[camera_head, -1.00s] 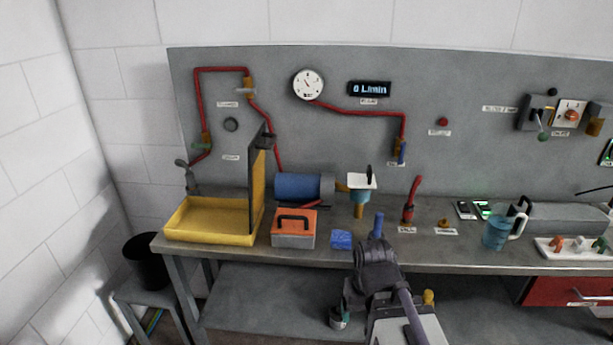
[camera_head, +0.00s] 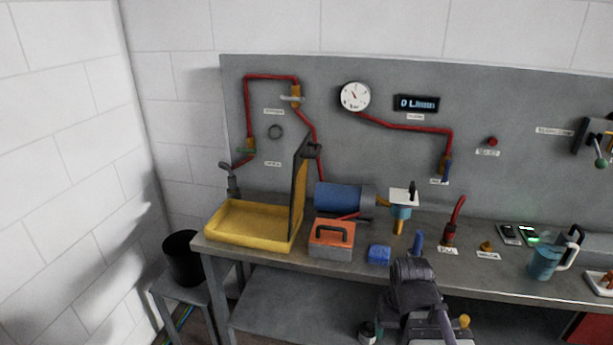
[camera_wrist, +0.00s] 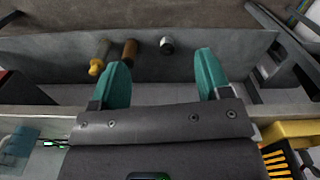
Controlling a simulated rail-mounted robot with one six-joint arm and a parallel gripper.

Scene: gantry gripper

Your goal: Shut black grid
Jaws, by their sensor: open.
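The black grid (camera_head: 299,186) is the dark, upright panel at the right edge of a yellow tray (camera_head: 237,239) in the head view. It stands raised, leaving the tray's inside bare. In the wrist view, part of the grid (camera_wrist: 278,161) shows as black bars over yellow at the lower right, beside a yellow edge. My gripper (camera_wrist: 162,60) is open with two teal fingers apart and nothing between them. It is away from the grid, in front of the bench and to the right of the tray. In the head view my arm hides its fingertips.
An orange-lidded toolbox (camera_head: 331,240) stands right of the tray, with a blue cylinder (camera_head: 341,197) behind it and a blue block (camera_head: 379,254) further right. A black bin (camera_head: 182,259) stands on a low stand at the left. Several small items lie on the lower shelf.

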